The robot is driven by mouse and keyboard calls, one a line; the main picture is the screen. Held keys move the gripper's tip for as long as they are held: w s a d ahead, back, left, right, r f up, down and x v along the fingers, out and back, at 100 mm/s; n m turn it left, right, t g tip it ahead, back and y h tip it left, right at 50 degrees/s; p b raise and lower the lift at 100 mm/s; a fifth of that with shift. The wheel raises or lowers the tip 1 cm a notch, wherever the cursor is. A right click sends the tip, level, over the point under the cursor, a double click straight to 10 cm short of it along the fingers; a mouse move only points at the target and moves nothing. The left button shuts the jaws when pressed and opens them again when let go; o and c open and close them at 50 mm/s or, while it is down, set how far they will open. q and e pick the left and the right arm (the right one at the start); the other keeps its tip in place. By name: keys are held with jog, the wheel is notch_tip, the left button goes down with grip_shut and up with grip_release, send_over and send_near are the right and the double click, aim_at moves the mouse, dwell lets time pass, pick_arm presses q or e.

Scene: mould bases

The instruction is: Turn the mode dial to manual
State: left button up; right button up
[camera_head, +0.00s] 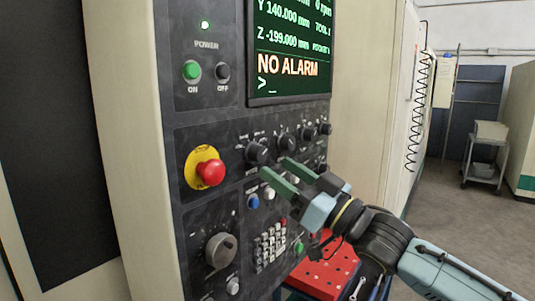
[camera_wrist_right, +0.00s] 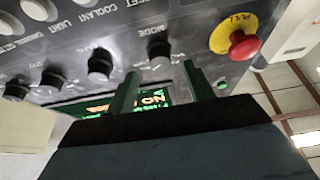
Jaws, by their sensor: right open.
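The mode dial (camera_head: 257,152) is a black knob on the dark control panel, the one nearest the red emergency stop button (camera_head: 210,172). In the right wrist view the MODE label and its dial (camera_wrist_right: 160,64) show just beyond and between my fingertips. My right gripper (camera_head: 282,172) is open, with its two green fingers apart and empty, just in front of and slightly below the dial in the head view. In the right wrist view the gripper (camera_wrist_right: 161,82) does not visibly touch the dial. The dial's setting is too small to read. My left gripper is not in view.
Several other black knobs (camera_head: 286,142) sit in a row to the right of the mode dial. A screen (camera_head: 291,45) reading NO ALARM is above. A keypad (camera_head: 270,247) and a larger grey dial (camera_head: 221,250) are below. A red perforated surface (camera_head: 325,272) lies under my right arm.

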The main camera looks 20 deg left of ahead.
aim_at(263, 157)
jog(key=shift+p+x, duration=0.4)
jog(key=shift+x, duration=1.75)
jog(key=shift+c, duration=0.2)
jog(key=c, duration=0.9)
jog(key=shift+c, duration=0.2)
jog(key=shift+n+g, duration=0.4)
jog(key=shift+n, duration=0.2)
jog(key=n+g, duration=0.1)
jog(key=n, duration=0.1)
jog(key=n+g, duration=0.1)
jog(key=shift+w+d+n, duration=0.1)
jog(key=shift+w+n, duration=0.1)
jog(key=shift+n, duration=0.2)
jog(key=shift+w+n+g, duration=0.1)
jog(key=shift+n+g, duration=0.7)
jog(key=shift+n, duration=0.7)
jog(key=shift+n+g, duration=0.8)
jog(key=shift+n, duration=0.7)
